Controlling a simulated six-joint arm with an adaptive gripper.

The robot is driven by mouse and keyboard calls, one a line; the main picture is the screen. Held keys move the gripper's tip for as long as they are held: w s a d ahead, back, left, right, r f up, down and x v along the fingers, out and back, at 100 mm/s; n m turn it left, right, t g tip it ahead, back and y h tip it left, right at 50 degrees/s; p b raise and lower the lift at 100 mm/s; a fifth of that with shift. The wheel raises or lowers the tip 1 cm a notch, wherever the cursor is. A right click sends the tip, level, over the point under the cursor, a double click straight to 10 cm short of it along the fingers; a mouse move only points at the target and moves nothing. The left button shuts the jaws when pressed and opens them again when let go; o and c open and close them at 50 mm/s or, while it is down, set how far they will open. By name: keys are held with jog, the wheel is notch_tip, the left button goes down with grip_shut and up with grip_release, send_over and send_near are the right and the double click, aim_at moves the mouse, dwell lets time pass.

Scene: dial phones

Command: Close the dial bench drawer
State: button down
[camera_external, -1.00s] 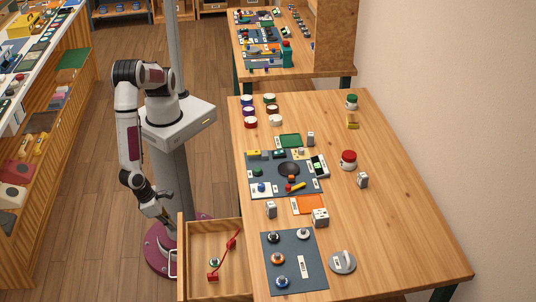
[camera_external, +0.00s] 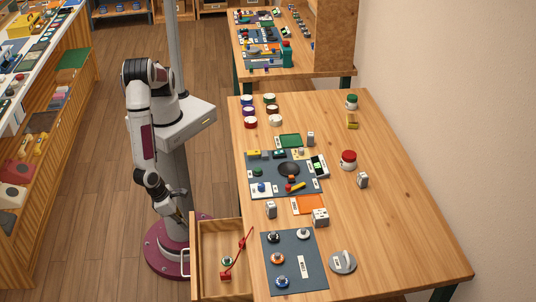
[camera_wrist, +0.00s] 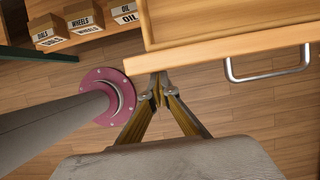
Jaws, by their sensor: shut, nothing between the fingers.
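The wooden dial bench drawer (camera_external: 207,280) sticks out partly from the left side of the bench (camera_external: 400,240). Its metal handle (camera_external: 185,262) is on the left-facing front; the handle also shows in the wrist view (camera_wrist: 268,74). My gripper (camera_external: 183,219) is at the far corner of the drawer front, beside the handle rather than on it. In the wrist view my gripper (camera_wrist: 158,80) is shut and empty, its fingertips at the edge of the drawer front (camera_wrist: 225,50). Contact looks likely, but I cannot tell for sure.
Inside the drawer lie a red rod-like piece (camera_external: 239,256) and a small green-topped knob (camera_external: 227,261). A dark mat (camera_external: 305,280) with several knobs lies on the bench beside the drawer.

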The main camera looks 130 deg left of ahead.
send_over(229, 231)
jog(key=w+a, duration=0.3)
jog(key=shift+w+a, duration=0.1)
dwell(0.4)
jog(key=shift+s+d, duration=1.55)
jog(key=shift+d, duration=0.05)
jog(key=v, duration=1)
jog(key=shift+s, duration=0.15)
jog(key=shift+n, duration=0.3)
